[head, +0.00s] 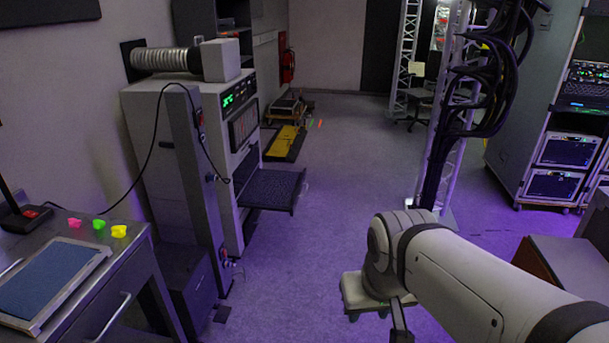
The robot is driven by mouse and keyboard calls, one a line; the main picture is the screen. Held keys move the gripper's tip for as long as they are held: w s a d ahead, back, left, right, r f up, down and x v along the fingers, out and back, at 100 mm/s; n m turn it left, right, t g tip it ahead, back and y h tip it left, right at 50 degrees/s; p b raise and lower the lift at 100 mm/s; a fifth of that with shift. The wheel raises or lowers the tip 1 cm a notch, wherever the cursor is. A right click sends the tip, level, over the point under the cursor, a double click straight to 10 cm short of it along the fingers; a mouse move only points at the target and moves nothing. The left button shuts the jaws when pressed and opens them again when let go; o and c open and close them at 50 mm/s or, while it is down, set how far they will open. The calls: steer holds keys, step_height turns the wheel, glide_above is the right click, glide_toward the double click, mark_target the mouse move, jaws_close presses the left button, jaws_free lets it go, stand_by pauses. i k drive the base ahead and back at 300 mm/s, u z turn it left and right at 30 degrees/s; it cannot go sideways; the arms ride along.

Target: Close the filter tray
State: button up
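The filter tray (270,188) is a dark, mesh-like flat tray with a front edge and handle. It sticks well out to the right from the front of a grey cabinet (178,150), so it stands open. My arm comes in from the lower right, and its wrist is well to the right of the tray and nearer to me, apart from it. A dark narrow part (400,322) below the wrist may belong to my gripper. The fingertips do not show clearly, so I cannot tell whether it is open or shut.
A bench (125,240) at lower left holds a framed blue panel (52,284) and several coloured clips. A cable-laden truss (450,150) stands right of the tray. A black cable hangs by the cabinet. Purple-lit floor (330,190) between tray and truss is clear.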

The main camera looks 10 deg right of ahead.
mark_target(268, 189)
steer(key=u, duration=0.05)
steer(key=i, duration=1)
steer(key=z, duration=0.05)
